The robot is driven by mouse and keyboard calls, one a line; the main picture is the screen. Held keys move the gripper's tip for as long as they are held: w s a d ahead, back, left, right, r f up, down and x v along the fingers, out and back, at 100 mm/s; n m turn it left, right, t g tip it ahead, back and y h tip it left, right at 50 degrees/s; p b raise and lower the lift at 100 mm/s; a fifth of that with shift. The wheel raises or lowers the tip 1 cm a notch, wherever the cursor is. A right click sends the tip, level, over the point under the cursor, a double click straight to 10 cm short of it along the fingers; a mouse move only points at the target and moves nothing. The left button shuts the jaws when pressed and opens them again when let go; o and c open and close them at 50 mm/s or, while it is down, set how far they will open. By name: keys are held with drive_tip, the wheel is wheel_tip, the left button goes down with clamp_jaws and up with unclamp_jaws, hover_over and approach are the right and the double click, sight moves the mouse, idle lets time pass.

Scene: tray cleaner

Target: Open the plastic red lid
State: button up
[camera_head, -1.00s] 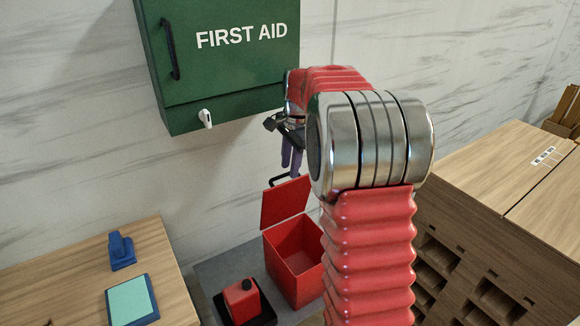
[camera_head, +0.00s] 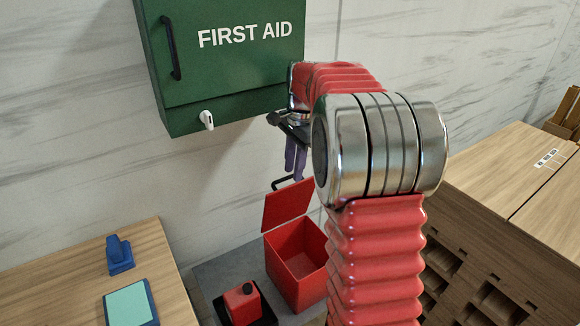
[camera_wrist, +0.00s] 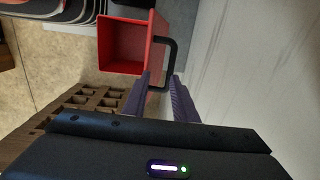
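The red lid (camera_head: 286,208) stands raised, tilted up from the open red box (camera_head: 297,253), whose inside shows. A black handle (camera_head: 286,184) sits at the lid's upper edge. In the wrist view the box (camera_wrist: 122,45) shows its open mouth, and the black handle (camera_wrist: 173,60) reaches toward the fingers. My gripper (camera_head: 294,165) has purple fingers pointing down, just above the handle. In the wrist view my gripper (camera_wrist: 160,75) is open, its fingertips apart around the handle's near end. I cannot tell if they touch it.
A green first aid cabinet (camera_head: 225,65) hangs on the wall above left of my gripper. A red canister (camera_head: 242,302) stands beside the box. A wooden table (camera_head: 70,272) is at left, and wooden cabinets (camera_head: 490,225) are at right.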

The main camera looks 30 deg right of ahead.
drive_tip(key=shift+t+h, duration=0.3)
drive_tip(key=shift+t, duration=0.4)
drive_tip(key=r, duration=0.4)
drive_tip(key=w+r, duration=0.1)
drive_tip(key=r, duration=0.1)
drive_tip(key=shift+d+r, duration=0.3)
drive_tip(key=c, duration=0.3)
drive_tip(key=s+a+r+n, duration=0.1)
drive_tip(key=s, duration=0.1)
drive_tip(key=s+a+r, duration=0.1)
drive_tip(key=s+a, duration=0.1)
drive_tip(key=s+a+r+n, duration=0.1)
drive_tip(key=s+a, duration=0.1)
drive_tip(key=shift+s+r+n+t, duration=0.15)
drive_tip(key=shift+s+n+t, duration=0.15)
drive_tip(key=shift+s, duration=0.05)
clamp_jaws()
drive_tip(key=s+a+f+n+t, duration=0.1)
drive_tip(key=s+a+f+n, duration=0.2)
drive_tip(key=s+a+n, duration=0.4)
drive_tip(key=s+a+f+n+t, duration=0.1)
drive_tip(key=s+a+f+n, duration=0.3)
drive_tip(key=s, duration=1.2)
drive_tip(key=a+n, duration=0.4)
drive_tip(key=a, duration=0.3)
drive_tip(key=shift+f+t, duration=0.3)
drive_tip(key=shift+t, duration=0.1)
